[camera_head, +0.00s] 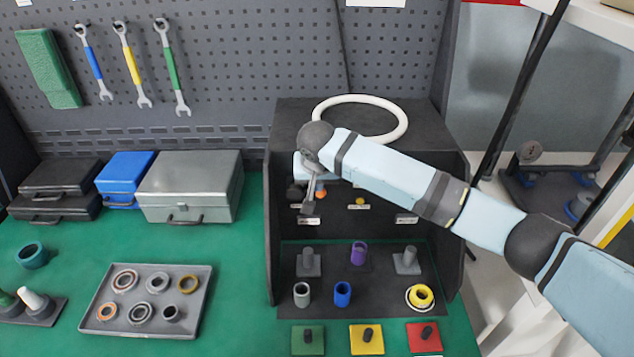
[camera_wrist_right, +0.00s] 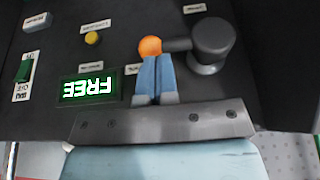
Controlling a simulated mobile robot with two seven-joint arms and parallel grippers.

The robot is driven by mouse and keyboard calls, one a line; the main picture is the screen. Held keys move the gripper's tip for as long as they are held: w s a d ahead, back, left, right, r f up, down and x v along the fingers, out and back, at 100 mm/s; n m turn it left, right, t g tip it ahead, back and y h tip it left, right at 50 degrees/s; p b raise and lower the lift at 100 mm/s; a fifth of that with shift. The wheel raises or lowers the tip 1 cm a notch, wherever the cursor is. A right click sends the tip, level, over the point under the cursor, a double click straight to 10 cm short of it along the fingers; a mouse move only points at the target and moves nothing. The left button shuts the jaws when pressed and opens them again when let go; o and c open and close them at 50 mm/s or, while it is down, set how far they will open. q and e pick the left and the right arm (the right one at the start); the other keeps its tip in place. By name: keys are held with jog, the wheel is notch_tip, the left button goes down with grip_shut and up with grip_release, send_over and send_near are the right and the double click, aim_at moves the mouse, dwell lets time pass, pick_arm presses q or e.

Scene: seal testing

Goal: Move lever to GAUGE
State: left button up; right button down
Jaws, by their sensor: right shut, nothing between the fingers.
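The lever has an orange knob (camera_wrist_right: 150,46) on a dark rod that joins a round grey hub (camera_wrist_right: 211,42). In the right wrist view the rod points left from the hub. The knob also shows in the head view (camera_head: 320,194), in the dark cabinet's upper part. My right gripper (camera_wrist_right: 154,62) is shut and empty, its blue fingertips right at the knob; whether they touch it I cannot tell. In the head view the right gripper (camera_head: 310,188) partly covers the panel. A green display (camera_wrist_right: 90,87) reads FREE, upside down in the wrist view. The label text is too small to read.
The dark cabinet (camera_head: 456,190) surrounds the panel, with a white ring (camera_head: 398,112) on top. Below stand pegs and sleeves, including a blue one (camera_head: 342,293). A yellow button (camera_wrist_right: 92,38) and a green switch (camera_wrist_right: 23,70) sit on the panel. A parts tray (camera_head: 190,325) lies left.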

pick_arm(q)
jog(key=shift+r, duration=0.15)
pick_arm(e)
jog(key=shift+d+f+y, duration=0.15)
jog(key=shift+y, duration=0.25)
